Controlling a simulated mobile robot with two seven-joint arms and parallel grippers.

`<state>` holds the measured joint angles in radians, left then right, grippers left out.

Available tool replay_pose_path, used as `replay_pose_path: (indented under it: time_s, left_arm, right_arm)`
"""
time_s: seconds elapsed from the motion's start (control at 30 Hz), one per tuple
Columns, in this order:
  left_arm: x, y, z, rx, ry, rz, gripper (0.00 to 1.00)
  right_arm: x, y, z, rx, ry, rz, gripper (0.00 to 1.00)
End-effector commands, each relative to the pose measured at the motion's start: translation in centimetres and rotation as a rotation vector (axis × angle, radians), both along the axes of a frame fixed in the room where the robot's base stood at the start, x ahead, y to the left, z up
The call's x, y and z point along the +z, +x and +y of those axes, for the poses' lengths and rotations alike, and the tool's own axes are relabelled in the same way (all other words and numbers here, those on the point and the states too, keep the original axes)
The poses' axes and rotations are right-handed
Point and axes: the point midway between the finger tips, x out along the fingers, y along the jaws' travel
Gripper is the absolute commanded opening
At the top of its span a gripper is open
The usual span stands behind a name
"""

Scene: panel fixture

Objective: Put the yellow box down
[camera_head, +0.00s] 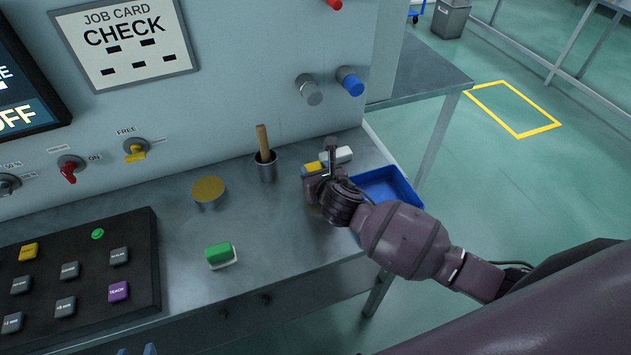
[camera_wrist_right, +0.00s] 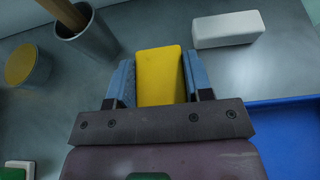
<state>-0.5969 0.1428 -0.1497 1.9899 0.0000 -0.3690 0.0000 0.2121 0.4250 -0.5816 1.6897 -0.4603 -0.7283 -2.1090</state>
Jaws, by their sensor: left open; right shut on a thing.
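The yellow box (camera_wrist_right: 160,76) is between the blue finger pads of my right gripper (camera_wrist_right: 158,84) in the right wrist view. In the head view the yellow box (camera_head: 312,167) shows partly behind my right gripper (camera_head: 320,171), over the right part of the metal bench. My right gripper is shut on it. I cannot tell if the box touches the bench top. Two blue fingertips of my left gripper (camera_head: 137,350) just show at the bottom edge of the head view, apart and empty.
A white block (camera_head: 337,155) lies just behind the yellow box. A blue tray (camera_head: 414,196) is to the right.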

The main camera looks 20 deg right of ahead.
Motion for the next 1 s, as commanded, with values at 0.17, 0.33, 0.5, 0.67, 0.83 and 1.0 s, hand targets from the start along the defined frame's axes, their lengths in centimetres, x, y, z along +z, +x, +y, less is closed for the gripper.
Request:
replay_pose_path:
  time_s: [0.17,0.33,0.5,0.67,0.83,1.0]
  left_arm:
    - [-1.2,-0.2,0.0,0.000,0.000,0.010,0.43]
    - [-1.3,-0.3,0.0,0.000,0.000,0.011,0.43]
    - [-1.3,-0.4,0.0,0.000,0.000,0.013,0.43]
    - [-1.6,-0.7,0.0,0.002,0.000,0.019,0.43]
    - [-1.6,-0.8,0.1,0.002,0.000,0.021,0.43]
    - [-1.6,-0.8,0.1,0.002,0.000,0.020,0.43]
  right_arm:
    - [-2.9,-0.1,0.0,-0.001,0.002,0.004,0.21]
    - [-3.4,0.0,0.0,0.000,0.000,0.000,0.21]
    - [-3.3,0.0,0.0,0.000,0.000,0.000,0.21]
    - [-3.6,0.0,0.0,0.000,0.000,0.001,0.51]
    - [-3.6,0.0,0.0,0.000,0.000,0.001,0.72]
    - [-3.6,0.0,0.0,0.000,0.000,0.001,0.72]
